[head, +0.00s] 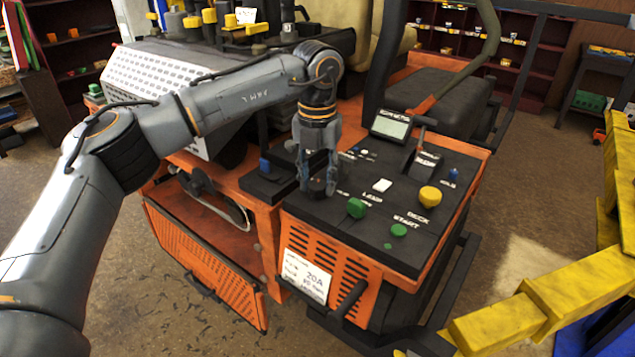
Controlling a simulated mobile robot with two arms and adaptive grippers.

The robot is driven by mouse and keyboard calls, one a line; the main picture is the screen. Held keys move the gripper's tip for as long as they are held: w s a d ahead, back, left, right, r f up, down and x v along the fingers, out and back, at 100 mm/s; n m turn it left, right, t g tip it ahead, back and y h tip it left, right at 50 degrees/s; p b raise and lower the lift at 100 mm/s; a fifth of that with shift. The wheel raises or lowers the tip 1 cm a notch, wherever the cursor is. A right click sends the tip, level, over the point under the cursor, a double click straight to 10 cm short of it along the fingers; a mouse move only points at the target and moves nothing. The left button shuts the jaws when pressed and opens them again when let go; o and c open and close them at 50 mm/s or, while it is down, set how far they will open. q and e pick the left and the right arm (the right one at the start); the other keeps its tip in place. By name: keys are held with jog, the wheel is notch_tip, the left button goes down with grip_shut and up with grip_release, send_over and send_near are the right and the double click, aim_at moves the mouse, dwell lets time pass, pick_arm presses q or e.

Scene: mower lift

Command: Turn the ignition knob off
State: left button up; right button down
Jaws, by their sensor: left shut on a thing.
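My left gripper (320,186) reaches down onto the black control panel (375,232) of an orange mower, at the panel's left part. Its fingers are shut on a small dark knob, taken to be the ignition knob. The fingers hide most of the knob, so its turned position cannot be read. On the panel are a green knob (356,208), a yellow knob (430,196) marked DECK, a green button (398,230) marked START, and a small display (391,124). My right gripper is not in view.
An orange perforated flap (205,262) hangs open at the lower left. A yellow frame (560,295) stands at the right. Shelves line the back wall.

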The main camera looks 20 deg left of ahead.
aim_at(317, 184)
pick_arm(q)
jog(key=shift+n, duration=0.4)
jog(key=o, duration=1.2)
jog(key=shift+c, duration=0.2)
notch_tip(317, 184, up, 12)
